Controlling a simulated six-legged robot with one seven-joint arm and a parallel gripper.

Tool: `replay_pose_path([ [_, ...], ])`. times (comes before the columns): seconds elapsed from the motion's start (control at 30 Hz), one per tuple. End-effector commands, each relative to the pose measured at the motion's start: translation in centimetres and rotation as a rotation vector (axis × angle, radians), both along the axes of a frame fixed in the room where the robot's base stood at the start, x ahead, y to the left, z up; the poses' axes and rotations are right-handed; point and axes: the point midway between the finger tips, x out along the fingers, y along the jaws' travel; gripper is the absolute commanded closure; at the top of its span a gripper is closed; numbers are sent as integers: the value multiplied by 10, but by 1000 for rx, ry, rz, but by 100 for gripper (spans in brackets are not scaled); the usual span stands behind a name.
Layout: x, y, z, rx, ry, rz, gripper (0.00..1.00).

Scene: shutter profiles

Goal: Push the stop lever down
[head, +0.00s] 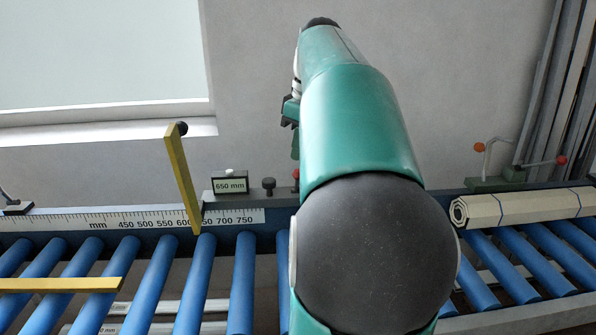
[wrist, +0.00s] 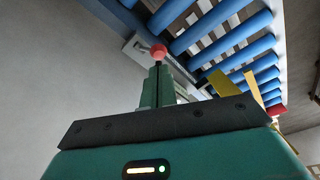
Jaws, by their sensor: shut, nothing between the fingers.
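The stop lever appears to be the yellow bar with a black knob (head: 182,172) in the head view. It stands up, tilted slightly, from the scale rail near the 650 mark. Yellow pieces also show at the right in the wrist view (wrist: 252,88), but I cannot tell which is the lever. My gripper (wrist: 157,72) is shut and empty, its green fingers together. In the head view my gripper (head: 295,148) is mostly hidden by my arm, to the right of the lever and apart from it. A red knob (wrist: 158,52) shows just beyond the fingertips.
A 650 mm display (head: 230,185) and a black knob (head: 268,186) sit on the rail right of the lever. Blue rollers (head: 160,285) run along the front, with a yellow bar (head: 60,285) over them. Pale profiles (head: 525,207) lie at the right.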

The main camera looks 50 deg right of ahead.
Motion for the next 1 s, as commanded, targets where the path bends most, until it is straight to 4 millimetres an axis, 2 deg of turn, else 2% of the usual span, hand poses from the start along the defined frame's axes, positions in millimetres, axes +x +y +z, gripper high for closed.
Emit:
replay_pose_path([
  [1.0, 0, 0, -12, 1, 0, 0, 100],
])
